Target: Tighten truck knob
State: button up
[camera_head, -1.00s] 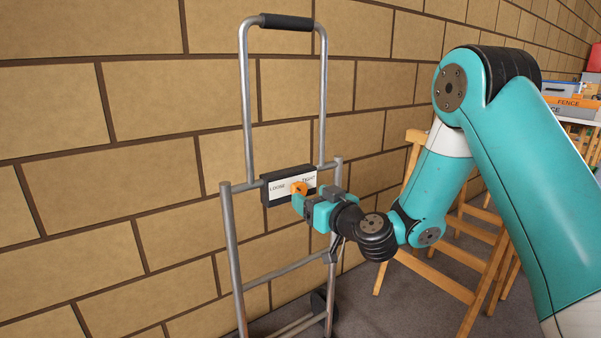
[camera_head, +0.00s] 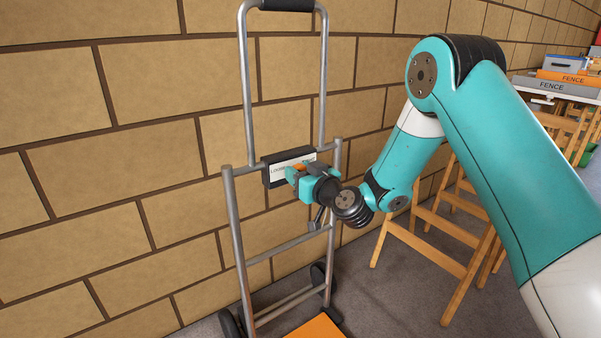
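The hand truck, a grey tubular frame (camera_head: 237,250), stands upright against the brick wall. A black-edged box with a white label plate (camera_head: 277,173) sits on its crossbar. The label reads "LOOSE" on the left; the word on the right is mostly covered by my gripper. The orange knob (camera_head: 299,167) shows only as a small strip on this plate, largely hidden behind my gripper. My gripper (camera_head: 303,171) is at the plate with its fingers at the knob. Whether they are closed on it or just around it cannot be told.
The truck's orange toe plate (camera_head: 315,328) and dark wheels (camera_head: 230,322) are on the grey floor. Wooden trestles (camera_head: 430,235) stand to the right, behind my arm. A table farther right holds boxes marked "FENCE" (camera_head: 560,80).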

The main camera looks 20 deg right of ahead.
jog(key=shift+m, duration=0.4)
jog(key=m, duration=0.3)
jog(key=shift+m, duration=0.4)
jog(key=m, duration=0.4)
jog(key=shift+d+m+p, duration=0.1)
jog(key=shift+m+p, duration=0.2)
jog(key=m+p, duration=0.1)
jog(key=m, duration=0.3)
jog(key=m+p, duration=0.1)
jog(key=m, duration=0.3)
jog(key=shift+m, duration=0.3)
jog(key=shift+p, duration=0.3)
jog(key=o, duration=0.9)
jog(key=shift+o, duration=0.2)
